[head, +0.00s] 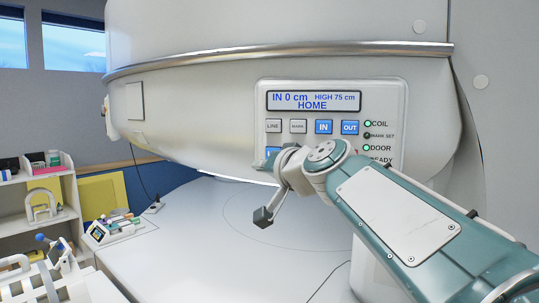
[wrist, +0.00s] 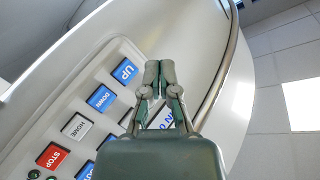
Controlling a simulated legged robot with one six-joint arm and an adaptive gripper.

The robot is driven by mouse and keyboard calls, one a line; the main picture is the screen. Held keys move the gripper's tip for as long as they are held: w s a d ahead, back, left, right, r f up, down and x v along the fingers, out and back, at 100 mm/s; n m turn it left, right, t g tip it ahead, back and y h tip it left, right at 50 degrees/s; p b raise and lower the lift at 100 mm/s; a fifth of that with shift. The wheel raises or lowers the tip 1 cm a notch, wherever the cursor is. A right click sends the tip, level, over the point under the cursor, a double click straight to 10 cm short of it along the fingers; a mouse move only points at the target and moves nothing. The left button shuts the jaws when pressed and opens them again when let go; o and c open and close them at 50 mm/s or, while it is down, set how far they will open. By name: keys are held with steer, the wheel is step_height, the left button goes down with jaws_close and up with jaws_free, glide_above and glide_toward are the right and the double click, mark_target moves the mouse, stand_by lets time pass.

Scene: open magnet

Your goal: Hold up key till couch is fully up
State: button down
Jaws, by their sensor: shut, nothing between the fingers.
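The control panel (head: 395,95) is on the curved white magnet front. Its display (head: 314,101) reads "IN 0 cm", "HIGH 75 cm" and "HOME". In the wrist view the blue UP key (wrist: 125,71) shows in a row with the blue DOWN key (wrist: 101,97), the white HOME key (wrist: 75,126) and the red STOP key (wrist: 52,155). My gripper (head: 263,216) is shut and empty, its tips low in front of the panel's left side. In the wrist view its fingertips (wrist: 159,72) lie right of the UP key. My arm hides much of the lower key row in the head view.
The white surface (head: 200,235) below the panel is clear. A chrome rim (head: 280,52) runs above the panel. The COIL lamp (head: 368,124) and DOOR lamp (head: 367,148) are green.

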steer(key=shift+w+r, duration=0.15)
steer(key=shift+r, duration=0.05)
steer(key=w+d, duration=0.1)
steer(key=w, duration=0.7)
steer(key=shift+w+d, duration=0.3)
steer(key=shift+d, duration=0.05)
steer(key=shift+w, duration=0.1)
stand_by(1.3)
steer(key=shift+w+d, duration=0.15)
steer(key=shift+w, duration=0.1)
